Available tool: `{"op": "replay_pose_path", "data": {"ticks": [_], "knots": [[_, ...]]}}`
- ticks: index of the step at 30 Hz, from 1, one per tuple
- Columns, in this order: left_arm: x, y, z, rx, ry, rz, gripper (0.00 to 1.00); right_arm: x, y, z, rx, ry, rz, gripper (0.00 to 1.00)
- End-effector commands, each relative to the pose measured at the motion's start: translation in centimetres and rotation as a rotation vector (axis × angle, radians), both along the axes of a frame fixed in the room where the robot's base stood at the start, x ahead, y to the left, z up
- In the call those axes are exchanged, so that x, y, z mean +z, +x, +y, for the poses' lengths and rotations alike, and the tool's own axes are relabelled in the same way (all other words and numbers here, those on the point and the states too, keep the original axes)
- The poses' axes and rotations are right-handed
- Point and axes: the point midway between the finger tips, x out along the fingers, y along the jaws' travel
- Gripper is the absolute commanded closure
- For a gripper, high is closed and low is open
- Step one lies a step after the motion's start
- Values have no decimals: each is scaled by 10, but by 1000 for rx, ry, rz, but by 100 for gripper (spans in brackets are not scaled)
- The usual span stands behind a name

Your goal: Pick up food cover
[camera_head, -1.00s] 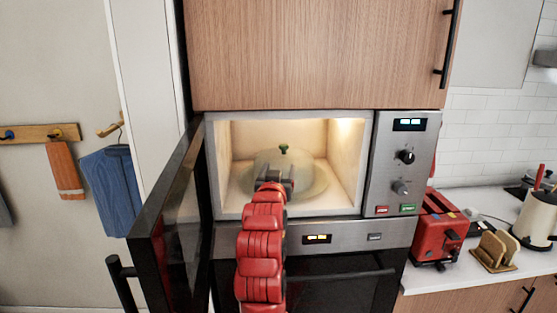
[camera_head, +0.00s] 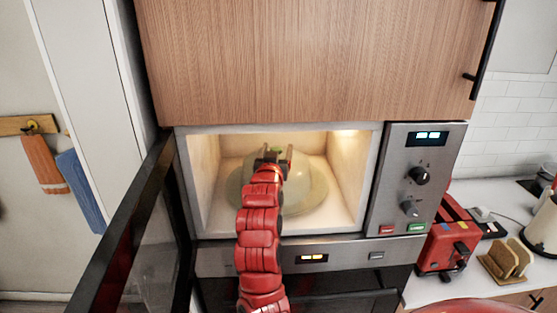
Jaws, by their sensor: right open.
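The food cover (camera_head: 300,180) is a translucent, pale yellow-green dome with a green knob on top. It sits inside the lit, open microwave (camera_head: 210,170). My right gripper (camera_head: 278,152) reaches into the microwave at the top of the cover, with its fingers on either side of the green knob. The fingers are open, and I cannot tell whether they touch the knob. My red arm hides the front middle of the cover. My left gripper is not in view.
The microwave door (camera_head: 135,225) stands open on the left. Wooden cabinet doors (camera_head: 310,60) are above. An oven (camera_head: 300,290) is below. A red toaster (camera_head: 445,245) and a holder with bread slices (camera_head: 507,262) stand on the counter at the right.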

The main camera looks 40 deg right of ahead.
Motion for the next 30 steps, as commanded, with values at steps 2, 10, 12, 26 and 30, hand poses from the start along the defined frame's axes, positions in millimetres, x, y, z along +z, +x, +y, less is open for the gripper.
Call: {"op": "replay_pose_path", "data": {"ticks": [2,10,12,26,30], "knots": [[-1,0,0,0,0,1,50,-1,0,0,0,0,0,28],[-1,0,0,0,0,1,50,-1,0,0,1,0,0,57],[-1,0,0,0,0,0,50,-1,0,0,1,0,0,69],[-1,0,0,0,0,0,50,-4,1,0,1,4,7,100],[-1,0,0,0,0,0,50,-5,1,1,2,5,8,100]]}}
